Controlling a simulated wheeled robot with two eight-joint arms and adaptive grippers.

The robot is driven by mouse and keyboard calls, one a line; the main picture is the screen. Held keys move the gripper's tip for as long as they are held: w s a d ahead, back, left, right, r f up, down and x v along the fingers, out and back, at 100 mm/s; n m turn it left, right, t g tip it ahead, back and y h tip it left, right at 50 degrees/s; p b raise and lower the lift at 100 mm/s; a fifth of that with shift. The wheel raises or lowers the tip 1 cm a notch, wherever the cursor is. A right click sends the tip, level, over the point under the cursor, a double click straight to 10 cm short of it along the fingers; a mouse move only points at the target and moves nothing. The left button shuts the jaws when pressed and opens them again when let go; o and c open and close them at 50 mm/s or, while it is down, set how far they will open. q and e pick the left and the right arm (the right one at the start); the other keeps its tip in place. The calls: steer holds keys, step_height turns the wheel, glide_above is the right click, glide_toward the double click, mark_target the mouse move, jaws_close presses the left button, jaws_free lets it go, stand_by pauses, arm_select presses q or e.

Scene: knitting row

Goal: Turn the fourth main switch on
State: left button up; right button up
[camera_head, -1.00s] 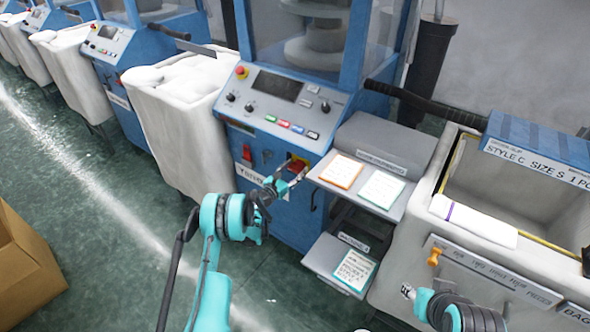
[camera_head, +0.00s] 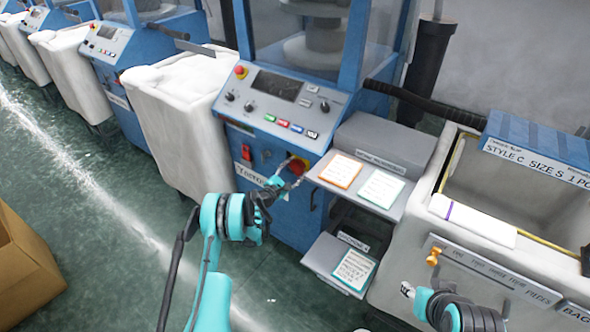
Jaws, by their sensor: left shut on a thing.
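The fourth machine is the blue cabinet in the middle, with a "MACHINE 4" sign (camera_head: 353,242) at its right. Its main switch (camera_head: 298,166), red on a yellow plate, is low on the front face, right of a red rocker switch (camera_head: 246,152). My left gripper (camera_head: 294,174) reaches it from the lower left and is shut on its handle, a finger on either side. The fingers partly cover the switch, and I cannot read its position marks.
Above the switch is a sloped control panel (camera_head: 232,111) with a red emergency button (camera_head: 240,72). A grey shelf (camera_head: 400,210) with cards juts out close to the right. A white bin (camera_head: 170,125) stands left, an open bin (camera_head: 395,270) right. A cardboard box (camera_head: 25,265) is on the floor.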

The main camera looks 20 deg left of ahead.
arm_select(q)
steer(key=m, duration=0.5)
steer(key=shift+d+f, duration=0.1)
steer(key=shift+f, duration=0.1)
steer(key=shift+f+m, duration=0.1)
steer(key=shift+m, duration=2.4)
steer(key=o, duration=0.9)
steer(key=shift+s, duration=0.1)
steer(key=v, duration=0.7)
steer(key=shift+s, duration=0.2)
